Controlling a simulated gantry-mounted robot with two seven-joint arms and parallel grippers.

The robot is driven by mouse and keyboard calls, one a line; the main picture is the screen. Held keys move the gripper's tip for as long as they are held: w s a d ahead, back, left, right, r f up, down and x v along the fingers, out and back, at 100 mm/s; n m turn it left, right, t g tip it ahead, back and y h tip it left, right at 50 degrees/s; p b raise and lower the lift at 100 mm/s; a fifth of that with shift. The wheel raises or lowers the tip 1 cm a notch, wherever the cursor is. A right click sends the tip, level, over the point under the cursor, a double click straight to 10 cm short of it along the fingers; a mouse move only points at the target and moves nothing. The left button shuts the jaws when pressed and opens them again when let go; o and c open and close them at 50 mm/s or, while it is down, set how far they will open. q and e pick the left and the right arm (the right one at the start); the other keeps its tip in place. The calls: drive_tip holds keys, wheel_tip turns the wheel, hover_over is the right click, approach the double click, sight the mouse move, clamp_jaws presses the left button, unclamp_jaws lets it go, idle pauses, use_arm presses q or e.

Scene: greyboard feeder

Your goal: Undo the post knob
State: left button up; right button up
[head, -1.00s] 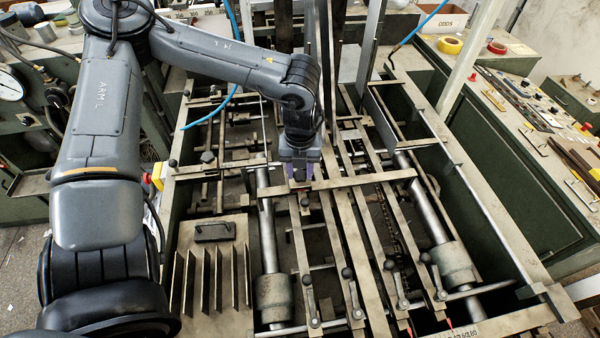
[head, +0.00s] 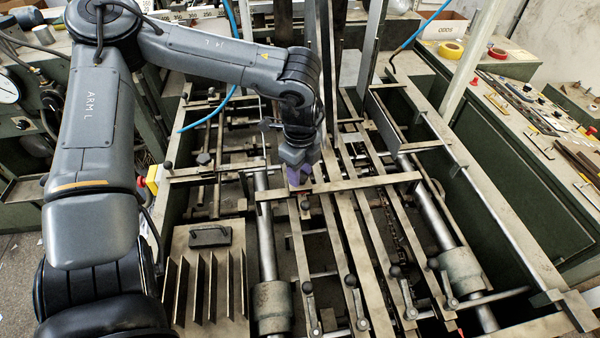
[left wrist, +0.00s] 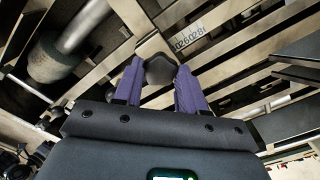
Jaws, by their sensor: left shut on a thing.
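My left gripper (head: 300,180) is over the machine's middle, at the cross bar (head: 362,184), with its purple fingers pointing down. In the left wrist view, the two purple fingers of my left gripper (left wrist: 160,78) are shut around a dark rounded knob (left wrist: 160,67). The knob sits at the end of a pale metal piece (left wrist: 151,46). In the head view the fingers hide the knob, and its thread cannot be seen. My right gripper is in neither view.
Several black ball-ended levers (head: 351,281) stand at the front of the machine. Long metal rails (head: 348,235) run front to back around the gripper. A row of upright plates (head: 212,285) is at front left. A green cabinet (head: 520,185) stands at right.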

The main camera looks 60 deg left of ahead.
use_arm(q)
drive_tip(key=n+b, duration=0.1)
drive_tip(key=n, duration=0.4)
drive_tip(key=shift+n+b, duration=0.8)
drive_tip(key=shift+n, duration=1.7)
drive_tip(key=o, duration=1.1)
drive_tip(key=shift+c, duration=0.2)
wheel_tip(320, 180, up, 11)
drive_tip(key=p, duration=0.1)
